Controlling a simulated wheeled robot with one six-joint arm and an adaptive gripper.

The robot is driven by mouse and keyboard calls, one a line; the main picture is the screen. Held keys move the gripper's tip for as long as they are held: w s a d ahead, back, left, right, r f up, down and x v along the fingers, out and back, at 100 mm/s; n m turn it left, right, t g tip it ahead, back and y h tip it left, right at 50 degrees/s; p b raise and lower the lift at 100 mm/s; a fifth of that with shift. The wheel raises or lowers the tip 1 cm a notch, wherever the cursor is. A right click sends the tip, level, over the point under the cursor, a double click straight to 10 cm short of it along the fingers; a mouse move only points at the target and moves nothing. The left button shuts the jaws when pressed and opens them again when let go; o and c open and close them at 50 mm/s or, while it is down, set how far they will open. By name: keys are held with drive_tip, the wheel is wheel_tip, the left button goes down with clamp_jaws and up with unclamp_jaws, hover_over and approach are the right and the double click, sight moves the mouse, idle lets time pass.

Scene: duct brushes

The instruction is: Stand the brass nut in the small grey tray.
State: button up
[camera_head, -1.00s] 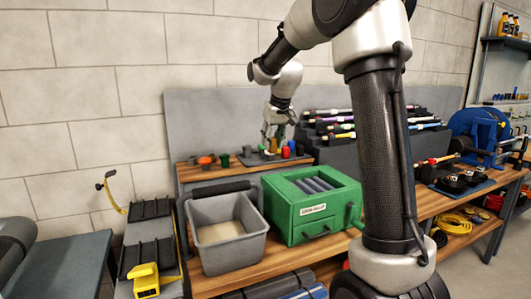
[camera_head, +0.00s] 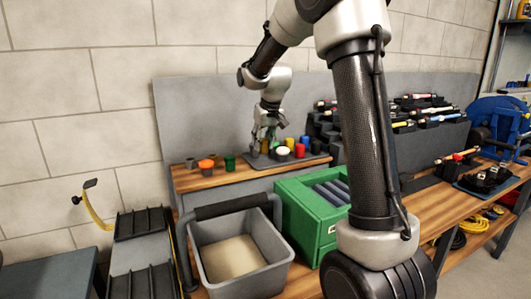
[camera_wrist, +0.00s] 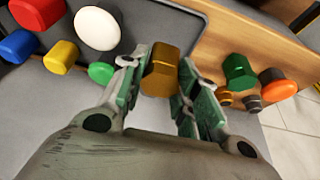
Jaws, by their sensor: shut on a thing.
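The brass nut (camera_wrist: 160,72) is held between the two green-padded fingers of my gripper (camera_wrist: 158,88) in the wrist view. In the head view my gripper (camera_head: 265,146) is over the left part of the small grey tray (camera_head: 318,158), on the raised wooden shelf. The tray's grey surface also shows in the wrist view (camera_wrist: 168,22), holding several coloured pieces. The nut overlaps the tray's edge region in that view. I cannot tell whether the nut touches the tray.
White (camera_wrist: 97,28), red (camera_wrist: 60,57) and other coloured pieces stand on the tray. A green nut (camera_wrist: 238,72) and an orange piece (camera_wrist: 276,86) stand on the wood outside it. A large grey bin (camera_head: 235,262) and green box (camera_head: 300,215) stand in front.

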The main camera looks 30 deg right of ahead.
sight(264, 146)
drive_tip(key=shift+f, duration=2.05)
drive_tip(key=shift+f, duration=0.1)
drive_tip(key=o, duration=1.1)
drive_tip(key=shift+o, duration=0.2)
drive_tip(key=v, duration=1.2)
drive_tip(key=s+a+r, duration=0.1)
drive_tip(key=s+r, duration=0.1)
drive_tip(key=s, duration=1.6)
drive_tip(key=s+f, duration=0.2)
drive_tip(key=s, duration=0.5)
drive_tip(key=s+f, duration=0.3)
drive_tip(key=s, duration=0.5)
drive_tip(key=shift+a, duration=0.4)
